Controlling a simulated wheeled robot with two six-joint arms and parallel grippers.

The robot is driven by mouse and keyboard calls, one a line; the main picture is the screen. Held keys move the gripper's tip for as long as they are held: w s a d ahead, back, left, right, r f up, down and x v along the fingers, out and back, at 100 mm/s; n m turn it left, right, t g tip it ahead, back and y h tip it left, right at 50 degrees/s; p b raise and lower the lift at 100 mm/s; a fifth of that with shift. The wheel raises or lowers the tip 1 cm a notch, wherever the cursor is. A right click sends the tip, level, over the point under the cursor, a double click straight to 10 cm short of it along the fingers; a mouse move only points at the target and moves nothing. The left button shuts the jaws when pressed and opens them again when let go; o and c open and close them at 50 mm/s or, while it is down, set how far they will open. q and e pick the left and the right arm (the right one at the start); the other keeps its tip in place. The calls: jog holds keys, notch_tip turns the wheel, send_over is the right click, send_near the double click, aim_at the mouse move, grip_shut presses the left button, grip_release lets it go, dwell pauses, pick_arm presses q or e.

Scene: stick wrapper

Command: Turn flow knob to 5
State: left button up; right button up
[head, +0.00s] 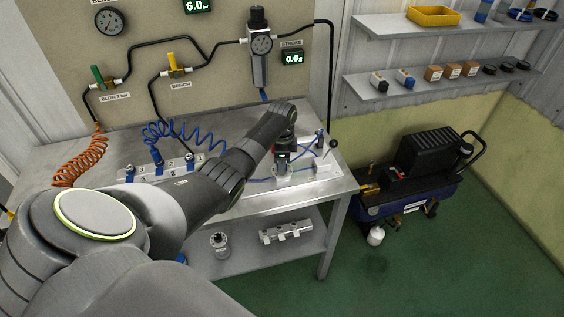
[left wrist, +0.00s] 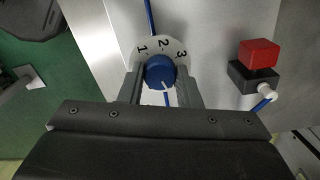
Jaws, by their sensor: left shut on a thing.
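The blue flow knob (left wrist: 160,72) sits on a white dial (left wrist: 180,43); the numbers 1, 2 and 3 show along its far side in the left wrist view. Higher numbers are hidden by my gripper. A white mark on the knob points toward the near side, away from the 2. My left gripper (left wrist: 160,80) has a finger on each side of the knob and is shut on it. In the head view my left gripper (head: 284,150) reaches down at the right part of the bench, and the knob is hidden there. My right gripper is not in view.
A red-topped black block (left wrist: 259,53) with a blue hose stands right of the knob. The metal bench (head: 330,186) holds hoses and fittings. A stroke display (head: 293,58) reads 0.0 s. A compressor (head: 420,175) stands on the floor to the right.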

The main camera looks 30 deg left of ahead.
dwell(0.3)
pick_arm(q)
jog(key=o, duration=1)
jog(key=shift+c, duration=0.2)
jog(key=shift+r, duration=0.15)
notch_tip(320, 180, up, 17)
jog(key=shift+r+p, duration=0.15)
jog(key=shift+p, duration=0.3)
